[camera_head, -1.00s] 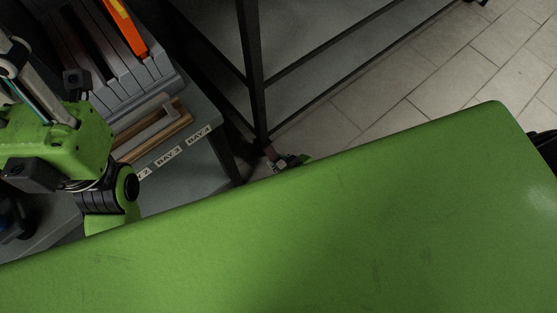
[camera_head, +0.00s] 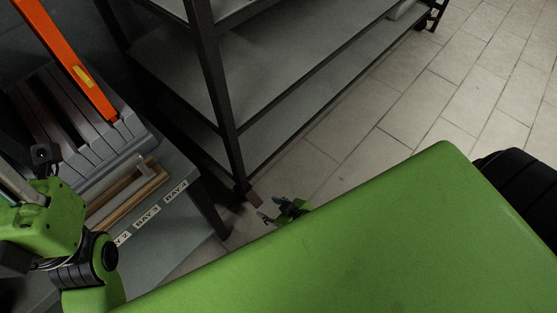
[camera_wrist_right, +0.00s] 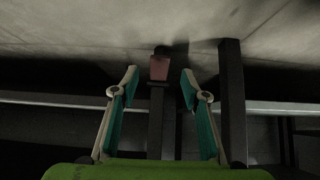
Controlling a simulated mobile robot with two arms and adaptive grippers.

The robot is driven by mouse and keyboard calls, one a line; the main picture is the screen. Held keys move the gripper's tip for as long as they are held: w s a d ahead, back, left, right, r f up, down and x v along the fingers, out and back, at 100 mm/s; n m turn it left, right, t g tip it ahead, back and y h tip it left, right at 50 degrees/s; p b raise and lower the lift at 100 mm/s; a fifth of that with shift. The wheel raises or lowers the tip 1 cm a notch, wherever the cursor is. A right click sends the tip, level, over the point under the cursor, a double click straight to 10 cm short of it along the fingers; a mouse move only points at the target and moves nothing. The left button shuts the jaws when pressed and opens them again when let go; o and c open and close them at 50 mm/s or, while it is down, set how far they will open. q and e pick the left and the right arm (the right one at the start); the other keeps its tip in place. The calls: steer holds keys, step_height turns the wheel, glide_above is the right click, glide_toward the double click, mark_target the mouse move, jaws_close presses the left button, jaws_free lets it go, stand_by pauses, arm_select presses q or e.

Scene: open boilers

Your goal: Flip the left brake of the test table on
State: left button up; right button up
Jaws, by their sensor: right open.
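A small dull-red brake tab (camera_head: 254,198) sits at the foot of a dark leg of the metal-framed table (camera_head: 222,95) in the head view. In the right wrist view the tab (camera_wrist_right: 159,68) shows between and a little beyond my fingertips, at the end of a dark bar. My right gripper (camera_head: 271,213) is open and empty, low near the floor, just right of and below the tab in the head view. Its two teal-lined fingers (camera_wrist_right: 159,82) stand apart in the wrist view. I cannot tell whether they touch the tab. My left gripper is not visible.
A grey bench (camera_head: 150,245) with bay labels stands at left, bearing grey slotted blocks, an orange bar (camera_head: 68,58) and a wooden-edged piece (camera_head: 130,200). The bench leg (camera_head: 210,208) is close to the brake. Tiled floor (camera_head: 400,120) is clear at right.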

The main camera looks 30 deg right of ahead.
steer(key=v, duration=0.5)
steer(key=shift+s, duration=0.15)
stand_by(0.4)
